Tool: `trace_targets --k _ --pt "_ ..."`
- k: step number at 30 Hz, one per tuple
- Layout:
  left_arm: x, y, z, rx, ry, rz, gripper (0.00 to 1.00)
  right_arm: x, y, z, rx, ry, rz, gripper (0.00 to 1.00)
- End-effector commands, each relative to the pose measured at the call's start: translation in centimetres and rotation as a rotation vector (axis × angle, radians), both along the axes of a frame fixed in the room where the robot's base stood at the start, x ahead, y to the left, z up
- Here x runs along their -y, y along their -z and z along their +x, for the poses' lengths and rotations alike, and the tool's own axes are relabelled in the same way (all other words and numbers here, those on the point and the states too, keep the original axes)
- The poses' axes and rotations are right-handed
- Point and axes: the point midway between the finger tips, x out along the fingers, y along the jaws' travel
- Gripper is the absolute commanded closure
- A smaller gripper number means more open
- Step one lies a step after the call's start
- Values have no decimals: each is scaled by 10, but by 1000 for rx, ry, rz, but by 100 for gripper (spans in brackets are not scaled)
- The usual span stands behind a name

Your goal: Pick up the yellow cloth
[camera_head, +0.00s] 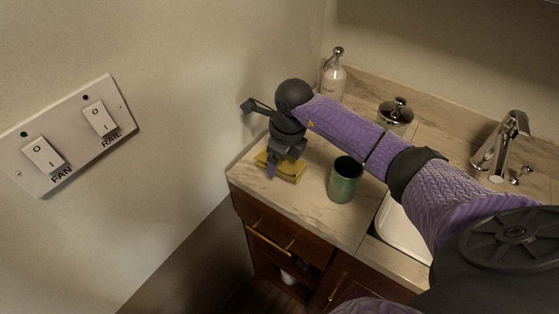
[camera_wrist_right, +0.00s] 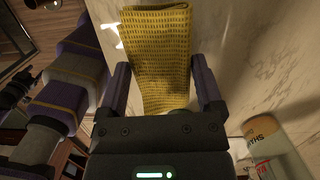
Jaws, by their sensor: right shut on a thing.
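The yellow cloth (camera_head: 291,176) lies at the left end of the counter, near the wall. My right gripper (camera_head: 277,164) is over it, pointing down, and hides part of it. In the right wrist view the cloth (camera_wrist_right: 158,45) is folded, with a waffle-like texture, and lies between the two fingers of the right gripper (camera_wrist_right: 163,75). The gripper is shut on the cloth. I cannot tell whether the cloth touches the counter. My left gripper is not in view.
A green cup (camera_head: 344,180) stands right of the cloth, close to my right arm. A soap bottle (camera_head: 333,78) and a lidded jar (camera_head: 396,118) stand behind. The sink (camera_head: 402,232) and faucet (camera_head: 502,143) are to the right. A wall with a switch plate (camera_head: 71,132) is left.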

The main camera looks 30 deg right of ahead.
Motion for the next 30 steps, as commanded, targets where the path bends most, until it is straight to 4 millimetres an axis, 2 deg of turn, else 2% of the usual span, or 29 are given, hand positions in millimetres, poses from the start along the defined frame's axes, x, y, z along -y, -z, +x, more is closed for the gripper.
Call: trace_targets --k 1,3,12,17,27,30 --pt "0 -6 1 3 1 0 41 1 -15 1 6 0 -3 73" --pt "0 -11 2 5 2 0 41 0 -33 1 6 -1 -2 73" --pt "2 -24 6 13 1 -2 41 0 -95 1 5 -2 -1 73" --pt "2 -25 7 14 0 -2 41 14 -92 -30 -2 0 -7 73" --pt "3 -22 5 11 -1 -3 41 48 -91 -113 -8 -1 -12 73" --pt "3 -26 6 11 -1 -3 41 55 -93 -130 -8 -3 -13 73"
